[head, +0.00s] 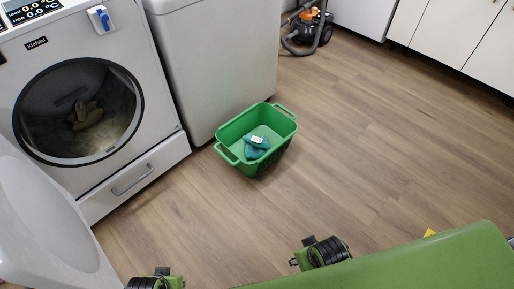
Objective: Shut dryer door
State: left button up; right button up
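The white dryer (160,160) stands at the left of the head view, with a round, dark-rimmed opening (38,143) in its front. A crumpled brownish cloth (88,117) lies inside the drum. A large pale, rounded panel (45,225) at the lower left edge appears to be the dryer door, swung open toward me; its left part is cut off by the frame. Neither of my grippers can be made out in this view. Only green and black parts of my own body show along the bottom.
A green basket (225,133) with teal cloth in it stands on the wooden floor beside a white appliance (215,60). An orange and black vacuum cleaner (309,27) stands at the back. White cabinets (455,30) line the upper right. The floor at centre right is clear.

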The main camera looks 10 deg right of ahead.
aim_at(47, 242)
jog(key=k+j+u, duration=0.15)
jog(key=j, duration=0.25)
jog(key=k+j+u, duration=0.15)
jog(key=j, duration=0.2)
jog(key=j+u, duration=0.15)
jog(key=j, duration=0.3)
jog(key=i+j+u, duration=0.15)
jog(key=j, duration=0.3)
